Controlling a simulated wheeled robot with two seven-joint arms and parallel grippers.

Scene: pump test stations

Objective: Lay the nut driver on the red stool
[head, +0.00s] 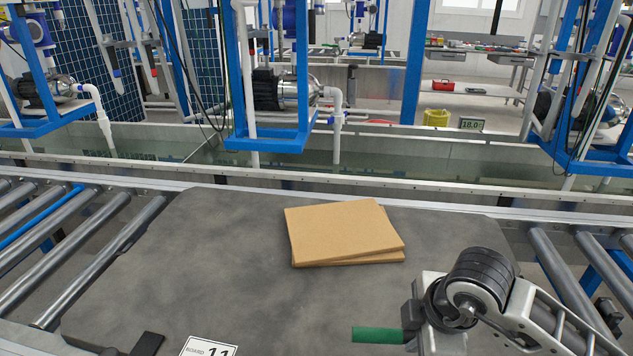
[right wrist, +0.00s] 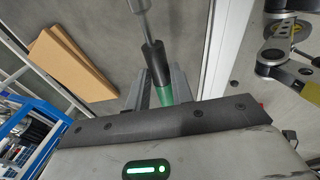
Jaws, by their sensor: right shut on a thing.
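My right gripper (head: 410,325) is shut on the nut driver (head: 377,335), over the front right part of the dark grey board. In the head view only a green part of the nut driver shows, pointing left from the jaws. In the right wrist view the nut driver (right wrist: 154,60) has a green and black handle between the fingers and a grey metal shaft pointing away. Black parts at the bottom left edge, perhaps my left gripper (head: 147,343), are cut off, so their state is unclear. I see no red stool in either view.
The dark grey board (head: 190,255) lies on a roller conveyor (head: 90,260) and carries two stacked brown sheets (head: 345,230) and a label (head: 208,348). Behind are a water tank (head: 400,155), blue pump frames (head: 265,135), a yellow bin (head: 437,118) and a bench with a red box (head: 448,85).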

